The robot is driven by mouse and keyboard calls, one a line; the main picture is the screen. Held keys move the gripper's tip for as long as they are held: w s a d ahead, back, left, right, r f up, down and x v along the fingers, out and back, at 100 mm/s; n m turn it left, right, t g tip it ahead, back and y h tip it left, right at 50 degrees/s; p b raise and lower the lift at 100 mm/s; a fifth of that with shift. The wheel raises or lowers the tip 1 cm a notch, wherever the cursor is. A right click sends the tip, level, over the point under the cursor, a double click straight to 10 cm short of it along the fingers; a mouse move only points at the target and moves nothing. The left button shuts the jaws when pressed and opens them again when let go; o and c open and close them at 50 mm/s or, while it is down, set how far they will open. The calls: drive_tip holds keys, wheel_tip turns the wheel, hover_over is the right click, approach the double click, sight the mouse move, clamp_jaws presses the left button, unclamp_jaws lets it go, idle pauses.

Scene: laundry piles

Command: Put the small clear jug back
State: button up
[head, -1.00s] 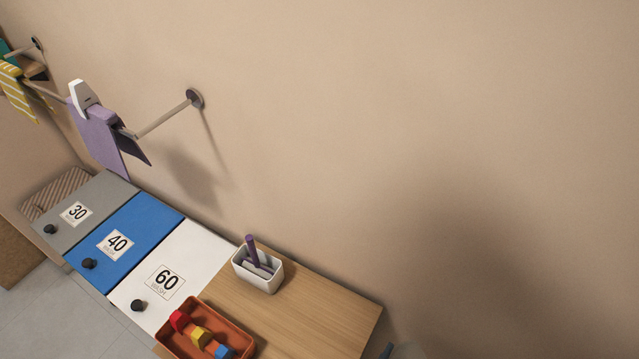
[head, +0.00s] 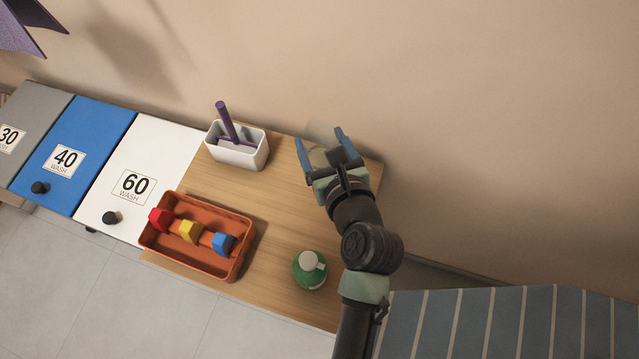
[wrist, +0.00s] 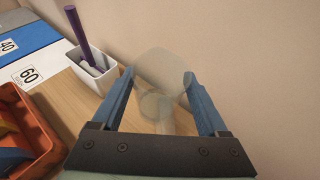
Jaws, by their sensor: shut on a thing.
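The small clear jug (wrist: 158,82) is a see-through vessel between the blue fingers of my gripper (wrist: 160,85) in the wrist view. In the head view the jug (head: 321,133) is faint and partly hidden by my gripper (head: 322,150). My gripper is shut on the jug, over the back right part of the wooden top (head: 285,205), close to the wall. I cannot tell whether the jug's base touches the wood.
A white holder (head: 238,155) with a purple-handled tool stands left of my gripper. An orange tray (head: 170,252) with red, yellow and blue pieces and a green bottle (head: 309,275) stand nearer the front. Lidded bins marked 30, 40 and 60 (head: 140,160) line the left.

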wheel_tip(320, 180, down, 10)
drive_tip(key=b, duration=0.2)
drive_tip(key=shift+r+b, duration=0.2)
drive_tip(key=shift+b, duration=0.1)
